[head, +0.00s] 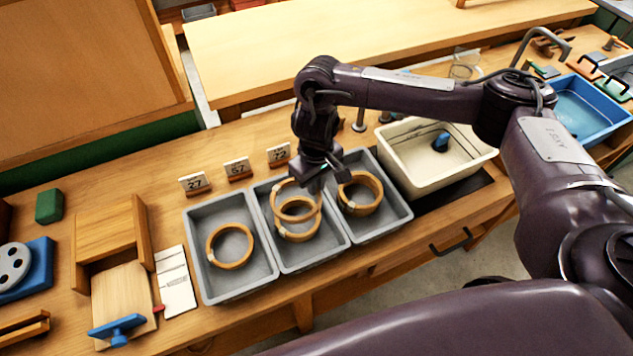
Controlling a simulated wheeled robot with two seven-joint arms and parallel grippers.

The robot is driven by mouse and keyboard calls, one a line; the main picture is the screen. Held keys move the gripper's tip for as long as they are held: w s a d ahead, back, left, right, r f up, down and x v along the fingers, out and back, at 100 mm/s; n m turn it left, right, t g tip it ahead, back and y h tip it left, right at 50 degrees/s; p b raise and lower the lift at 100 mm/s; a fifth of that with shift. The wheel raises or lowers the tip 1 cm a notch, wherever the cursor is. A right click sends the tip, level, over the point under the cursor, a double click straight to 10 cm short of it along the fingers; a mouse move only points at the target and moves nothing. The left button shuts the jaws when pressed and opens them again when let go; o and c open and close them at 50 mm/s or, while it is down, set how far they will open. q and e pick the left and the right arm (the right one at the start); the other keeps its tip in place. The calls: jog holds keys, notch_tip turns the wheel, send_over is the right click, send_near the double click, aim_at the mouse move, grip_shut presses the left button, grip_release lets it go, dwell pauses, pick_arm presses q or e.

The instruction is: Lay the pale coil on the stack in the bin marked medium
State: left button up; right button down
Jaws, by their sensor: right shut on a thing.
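Three grey bins stand in a row on the bench: a left bin (205,283), a middle bin (268,252) and a right bin (400,212). Cards numbered about 27, 57 and 72 stand behind them; I cannot read the word medium. My right gripper (318,186) is over the middle bin, shut on a pale coil (272,205). This coil is tilted and overlaps the coil stack (300,238) in that bin; I cannot tell whether they touch. One coil (210,246) lies in the left bin and a coil stack (362,210) in the right bin. My left gripper is out of view.
A cream basin (400,180) with a blue object stands right of the bins. A wooden stand (110,230), white paper (175,280) and a blue-handled tool (118,328) are at the left. My right arm crosses above the basin.

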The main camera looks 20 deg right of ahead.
jog(key=shift+d+f+b, duration=0.1)
jog(key=shift+f+b, duration=1.85)
jog(key=shift+b, duration=0.05)
jog(key=shift+w+f+b, duration=0.1)
jog(key=shift+f+b, duration=0.2)
jog(key=shift+f, duration=0.8)
jog(key=shift+p, duration=0.5)
jog(key=shift+f, duration=0.25)
jog(key=c, duration=1.1)
grip_release()
jog(key=shift+o, duration=0.2)
jog(key=shift+r, duration=0.1)
